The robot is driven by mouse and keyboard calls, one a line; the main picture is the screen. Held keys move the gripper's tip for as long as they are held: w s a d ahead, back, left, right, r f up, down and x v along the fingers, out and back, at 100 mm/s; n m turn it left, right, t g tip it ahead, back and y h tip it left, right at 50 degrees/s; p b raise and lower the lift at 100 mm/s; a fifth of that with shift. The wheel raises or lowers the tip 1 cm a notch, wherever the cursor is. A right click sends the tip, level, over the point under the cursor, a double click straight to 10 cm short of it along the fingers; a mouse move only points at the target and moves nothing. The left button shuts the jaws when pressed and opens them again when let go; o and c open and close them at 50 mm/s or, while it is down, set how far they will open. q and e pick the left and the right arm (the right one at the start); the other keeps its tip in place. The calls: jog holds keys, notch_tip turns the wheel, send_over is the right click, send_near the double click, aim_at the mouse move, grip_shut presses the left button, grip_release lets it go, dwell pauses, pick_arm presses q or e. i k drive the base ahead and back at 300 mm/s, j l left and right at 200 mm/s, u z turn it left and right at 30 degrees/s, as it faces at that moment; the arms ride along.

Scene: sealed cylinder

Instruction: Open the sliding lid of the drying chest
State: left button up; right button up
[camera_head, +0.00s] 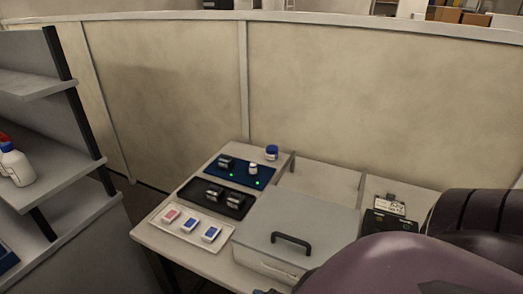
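The drying chest (262,262) looks like a grey box on the table, below the middle of the head view. Its flat grey lid (310,219) covers the top and looks closed. A black bar handle (291,240) stands on the lid near its front edge. The chest's front right corner is hidden behind my purple arm link at the lower right. Neither gripper shows clearly in this view. Nothing is seen touching the handle.
Left of the chest are a white tray (160,231) with small boxes, a black tray (220,210) and a blue mat (240,177) with small items. A blue-capped jar (272,153) stands behind. A black device (388,222) is at right. Shelves (62,180) stand left.

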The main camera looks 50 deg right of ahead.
aim_at(300, 231)
jog(key=k+z, duration=0.2)
jog(key=z, duration=0.15)
jog(key=k+l+z, duration=0.1)
jog(key=z, duration=0.25)
jog(key=j+z, duration=0.2)
jog(key=z, duration=0.25)
jog(key=j+z, duration=0.2)
jog(key=z, duration=0.25)
jog(key=i+j, duration=0.3)
jog(key=i, duration=0.15)
jog(key=k, duration=0.15)
